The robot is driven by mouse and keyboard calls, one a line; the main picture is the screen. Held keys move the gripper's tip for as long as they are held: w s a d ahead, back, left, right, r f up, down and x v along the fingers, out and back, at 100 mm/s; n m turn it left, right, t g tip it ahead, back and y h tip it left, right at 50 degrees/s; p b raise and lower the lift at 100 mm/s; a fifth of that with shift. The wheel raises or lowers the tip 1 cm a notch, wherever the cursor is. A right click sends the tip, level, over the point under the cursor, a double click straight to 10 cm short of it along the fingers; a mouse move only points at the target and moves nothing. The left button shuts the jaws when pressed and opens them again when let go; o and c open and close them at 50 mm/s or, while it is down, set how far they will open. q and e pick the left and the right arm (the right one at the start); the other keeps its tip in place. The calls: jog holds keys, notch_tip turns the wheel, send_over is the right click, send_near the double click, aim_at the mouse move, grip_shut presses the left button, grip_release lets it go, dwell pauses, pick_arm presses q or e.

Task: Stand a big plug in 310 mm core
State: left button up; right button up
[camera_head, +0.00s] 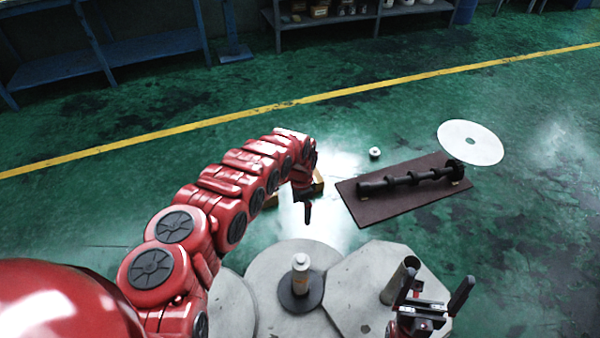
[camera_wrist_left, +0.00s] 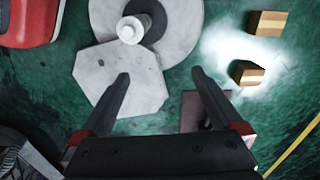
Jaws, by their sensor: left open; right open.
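A grey tube (camera_head: 396,284), which looks like a core, stands on an octagonal pale plate (camera_head: 352,287). A white capped cylinder (camera_head: 301,264) stands upright on a dark disc on a round pale plate; it also shows in the left wrist view (camera_wrist_left: 131,29). A small white piece (camera_head: 375,153) lies on the floor; I cannot tell which piece is the big plug. My left gripper (camera_head: 305,205) hangs open and empty beyond the round plate; its fingers (camera_wrist_left: 159,78) are spread in the left wrist view. My right gripper (camera_head: 435,287) is open, with one finger partly in front of the tube.
A brown mat (camera_head: 365,204) with a dark shaft (camera_head: 410,180) lies on the floor, near a white holed disc (camera_head: 470,142). Wooden blocks (camera_wrist_left: 266,23) lie near my left gripper. Blue benches and shelves stand at the back. Much green floor is clear.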

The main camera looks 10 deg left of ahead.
pick_arm(q)
jog(key=w+a+r+n, duration=0.1)
jog(key=w+r+n, duration=0.2)
jog(key=r, duration=0.9)
jog(key=shift+w+n, duration=0.2)
jog(key=shift+n, duration=0.7)
jog(key=shift+a, duration=0.1)
